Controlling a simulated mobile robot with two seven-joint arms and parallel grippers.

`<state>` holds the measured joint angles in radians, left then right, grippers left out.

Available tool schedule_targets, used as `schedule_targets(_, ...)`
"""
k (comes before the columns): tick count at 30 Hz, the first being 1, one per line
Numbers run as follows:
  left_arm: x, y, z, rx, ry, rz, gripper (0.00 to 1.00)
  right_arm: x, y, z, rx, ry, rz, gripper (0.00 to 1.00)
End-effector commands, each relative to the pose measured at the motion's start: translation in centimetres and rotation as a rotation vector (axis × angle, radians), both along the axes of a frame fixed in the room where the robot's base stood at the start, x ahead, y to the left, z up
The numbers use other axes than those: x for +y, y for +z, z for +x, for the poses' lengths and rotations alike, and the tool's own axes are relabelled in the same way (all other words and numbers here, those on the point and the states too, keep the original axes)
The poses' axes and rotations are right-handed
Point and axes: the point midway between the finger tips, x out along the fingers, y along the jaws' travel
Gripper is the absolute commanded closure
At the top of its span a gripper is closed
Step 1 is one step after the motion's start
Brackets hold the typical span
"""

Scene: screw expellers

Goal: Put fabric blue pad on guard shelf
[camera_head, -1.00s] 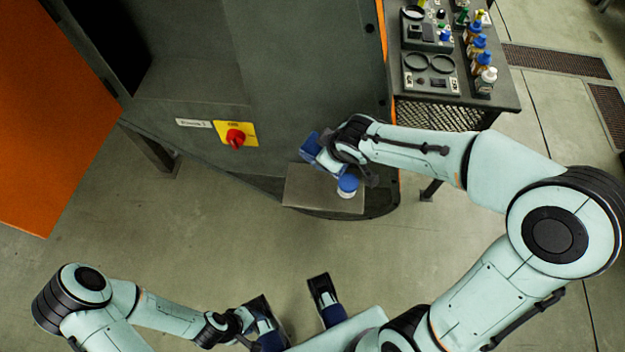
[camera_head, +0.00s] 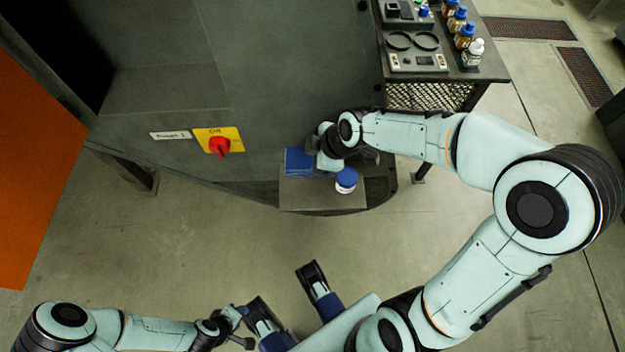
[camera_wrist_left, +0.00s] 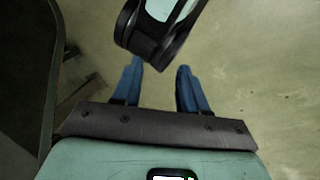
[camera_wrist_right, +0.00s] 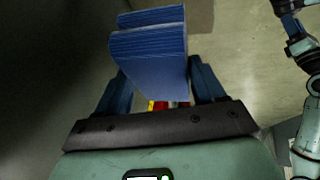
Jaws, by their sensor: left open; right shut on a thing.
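The fabric blue pad (camera_head: 299,162) is a folded blue block over the back left part of the guard shelf (camera_head: 300,197), a small grey plate on the machine's front. My right gripper (camera_head: 324,163) is shut on the pad. In the right wrist view the pad (camera_wrist_right: 150,60) stands between the blue fingers (camera_wrist_right: 160,82). I cannot tell whether the pad's underside touches the shelf. My left gripper (camera_wrist_left: 158,72) is open and empty over the floor, far from the shelf.
A jar with a blue lid (camera_head: 346,181) stands at the shelf's right, close to my right gripper. A red switch (camera_head: 220,146) on a yellow plate is left of the shelf. A side table (camera_head: 475,70) with several bottles is at the upper right. The shelf's front left is clear.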

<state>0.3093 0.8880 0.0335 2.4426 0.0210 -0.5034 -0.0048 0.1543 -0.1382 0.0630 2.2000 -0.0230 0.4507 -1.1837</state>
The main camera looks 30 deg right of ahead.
Motion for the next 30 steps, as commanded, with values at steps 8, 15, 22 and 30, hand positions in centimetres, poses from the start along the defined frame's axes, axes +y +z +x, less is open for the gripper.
schedule_targets(8, 1.3, -2.1, 2.6, -0.069, 0.029, 0.034, 0.57, 0.0, -5.5, 0.0, 0.002, -0.002, 0.0, 0.78)
schedule_targets(15, 2.0, -3.2, 4.1, -0.106, 0.045, 0.053, 0.57, 0.0, -8.2, 0.0, 0.004, -0.002, 0.001, 0.78)
schedule_targets(22, 3.3, -4.8, 6.5, -0.171, 0.071, 0.085, 0.57, 0.0, -11.5, 0.0, 0.002, -0.002, 0.0, 0.78)
schedule_targets(30, 3.4, -4.6, 6.7, -0.177, 0.072, 0.087, 0.57, 0.0, -11.5, 0.0, -0.001, -0.002, -0.001, 0.78)
